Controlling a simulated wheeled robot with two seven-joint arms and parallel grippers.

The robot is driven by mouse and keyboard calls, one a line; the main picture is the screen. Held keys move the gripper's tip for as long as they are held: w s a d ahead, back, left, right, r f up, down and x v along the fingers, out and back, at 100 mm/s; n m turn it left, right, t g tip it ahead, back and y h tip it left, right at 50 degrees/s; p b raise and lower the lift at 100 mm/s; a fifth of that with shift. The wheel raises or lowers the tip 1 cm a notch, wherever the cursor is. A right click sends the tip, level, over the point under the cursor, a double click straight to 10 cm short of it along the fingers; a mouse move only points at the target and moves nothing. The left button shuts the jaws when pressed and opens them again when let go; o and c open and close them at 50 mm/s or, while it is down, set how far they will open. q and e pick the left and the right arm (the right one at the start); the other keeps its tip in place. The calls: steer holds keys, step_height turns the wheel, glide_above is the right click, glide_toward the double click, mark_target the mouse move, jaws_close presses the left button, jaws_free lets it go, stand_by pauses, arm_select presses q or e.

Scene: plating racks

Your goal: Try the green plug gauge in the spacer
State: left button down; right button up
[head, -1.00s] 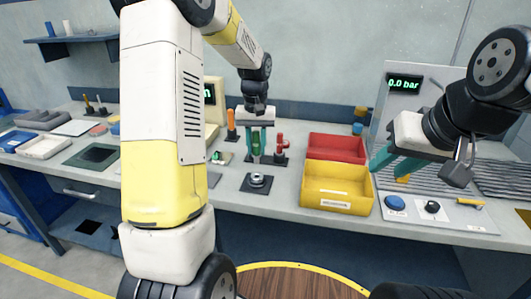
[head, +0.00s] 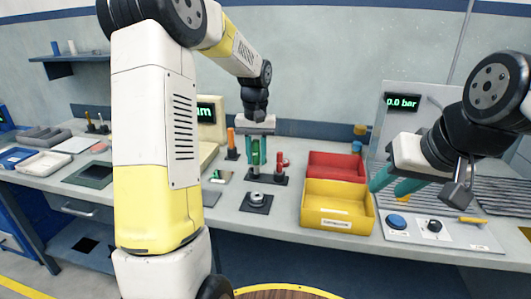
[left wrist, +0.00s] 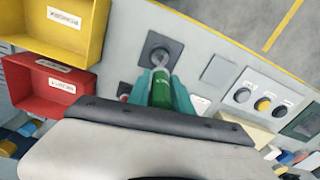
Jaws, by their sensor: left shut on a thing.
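My left gripper (head: 257,150) is shut on the green plug gauge (head: 255,157), which it holds upright above the bench. In the left wrist view, the green gauge (left wrist: 162,92) is between the teal fingers (left wrist: 163,95). The spacer (head: 257,197) is a metal ring on a dark square plate, nearer the bench's front edge than the gauge. It also shows in the left wrist view (left wrist: 159,56), just beyond the gauge's end; the gauge is apart from it. My right gripper (head: 395,184) is open and empty at the right, by the pressure panel.
A red gauge (head: 281,162) stands on a dark base (head: 270,180) behind the spacer. An orange-handled tool (head: 232,142) stands to its left. A yellow bin (head: 335,222) and red bin (head: 337,160) stand to the right.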

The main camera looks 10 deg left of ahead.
mark_target(256, 165)
arm_select(q)
steer(key=shift+f, duration=4)
steer(key=shift+f, duration=0.3)
steer(key=shift+r, duration=2.55)
